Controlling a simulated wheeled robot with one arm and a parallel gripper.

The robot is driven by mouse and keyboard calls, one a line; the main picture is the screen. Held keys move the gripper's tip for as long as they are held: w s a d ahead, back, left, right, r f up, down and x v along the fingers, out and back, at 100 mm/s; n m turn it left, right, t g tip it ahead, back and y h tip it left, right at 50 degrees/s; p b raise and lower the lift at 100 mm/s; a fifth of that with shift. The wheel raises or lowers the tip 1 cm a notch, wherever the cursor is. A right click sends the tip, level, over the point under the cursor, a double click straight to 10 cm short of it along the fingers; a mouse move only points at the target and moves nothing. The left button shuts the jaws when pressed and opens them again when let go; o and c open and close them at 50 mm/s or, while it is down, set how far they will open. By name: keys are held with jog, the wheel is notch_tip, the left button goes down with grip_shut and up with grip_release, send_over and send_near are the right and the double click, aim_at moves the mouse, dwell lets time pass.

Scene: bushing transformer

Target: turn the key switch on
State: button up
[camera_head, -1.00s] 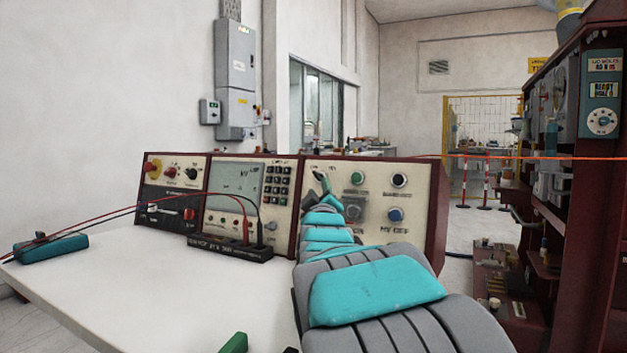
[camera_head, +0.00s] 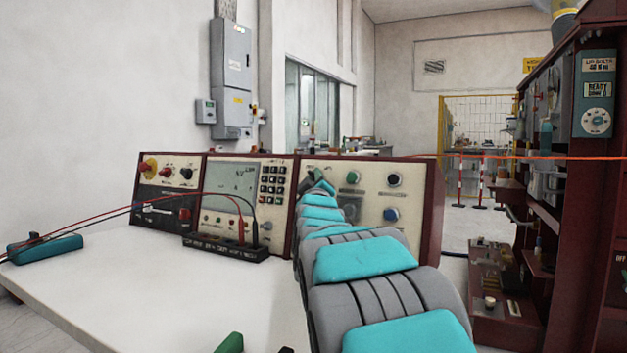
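The control console stands at the back of the white table. Its right panel (camera_head: 372,200) is cream with a dark red frame, and holds green, dark and blue round buttons. My grey and teal arm reaches from the lower right to this panel's upper left corner. My gripper (camera_head: 317,174) is small in view at that corner, close to or against the panel face; I cannot tell if it touches. The key switch is not clearly visible; my gripper and arm cover that corner. The fingers are too small and hidden to tell open from shut.
A black terminal block (camera_head: 226,247) with red and black leads sits before the middle panel. A teal device (camera_head: 44,248) lies at the table's left. The table's middle (camera_head: 190,295) is clear. A dark red equipment rack (camera_head: 575,240) stands at right.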

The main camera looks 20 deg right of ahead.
grip_shut()
jog(key=shift+m+h+p, duration=0.3)
jog(key=m+g+h+p, duration=0.2)
jog(key=m+g+h, duration=0.1)
jog(key=m, duration=0.4)
jog(key=m+g+h+p, duration=0.3)
jog(key=m+h, duration=0.2)
jog(key=m, duration=0.2)
jog(key=w+a+m+g+h+p, duration=0.1)
jog(key=m+g+h+p, duration=0.2)
jog(key=m, duration=0.4)
jog(key=shift+f+g+h, duration=0.1)
jog(key=shift+g+h, duration=0.5)
jog(key=m+g+p, duration=0.1)
jog(key=m+g, duration=0.2)
jog(key=m, duration=0.1)
jog(key=m+g+p, duration=0.1)
jog(key=m+g, duration=0.2)
jog(key=m, duration=0.1)
jog(key=shift+w, duration=0.15)
jog(key=shift+m, duration=0.3)
